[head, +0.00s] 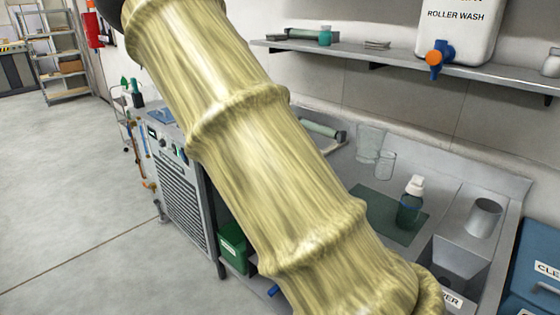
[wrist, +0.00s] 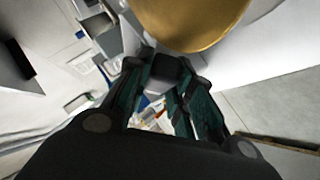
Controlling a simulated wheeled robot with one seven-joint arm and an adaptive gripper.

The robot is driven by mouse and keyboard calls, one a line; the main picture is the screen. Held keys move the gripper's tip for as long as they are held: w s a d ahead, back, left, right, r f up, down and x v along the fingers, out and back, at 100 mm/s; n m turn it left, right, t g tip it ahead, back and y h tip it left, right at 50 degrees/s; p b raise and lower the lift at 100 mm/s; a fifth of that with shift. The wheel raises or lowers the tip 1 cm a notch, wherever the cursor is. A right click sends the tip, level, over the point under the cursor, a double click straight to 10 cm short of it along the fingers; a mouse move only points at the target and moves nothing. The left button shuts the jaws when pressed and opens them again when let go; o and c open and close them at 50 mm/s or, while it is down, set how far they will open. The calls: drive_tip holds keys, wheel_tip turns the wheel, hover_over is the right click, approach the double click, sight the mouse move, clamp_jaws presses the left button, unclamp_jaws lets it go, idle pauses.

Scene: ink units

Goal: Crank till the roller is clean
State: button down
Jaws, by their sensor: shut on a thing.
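My gripper (wrist: 172,85) shows in the wrist view, with its dark teal fingers reaching away from the camera. It is shut on a dark grey block (wrist: 172,70) between the fingertips. I cannot tell for sure that this block is the crank's handle. In the head view my own pale yellow arm covers the middle and hides my gripper and whatever it holds. A green roller (head: 322,129) lies behind my arm by the back wall, partly hidden. I cannot tell whether it is the roller of the crank, or how clean it is.
A wall shelf (head: 390,57) carries a white roller wash container (head: 480,32) with a blue and orange tap. Below, a sink bench holds a green bottle (head: 410,207) on a dark mat and a metal cup (head: 484,217). Open floor (head: 70,180) lies left.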

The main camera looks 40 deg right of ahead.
drive_tip(key=c, duration=1.2)
unclamp_jaws()
drive_tip(key=shift+c, duration=0.2)
drive_tip(key=v, duration=1.2)
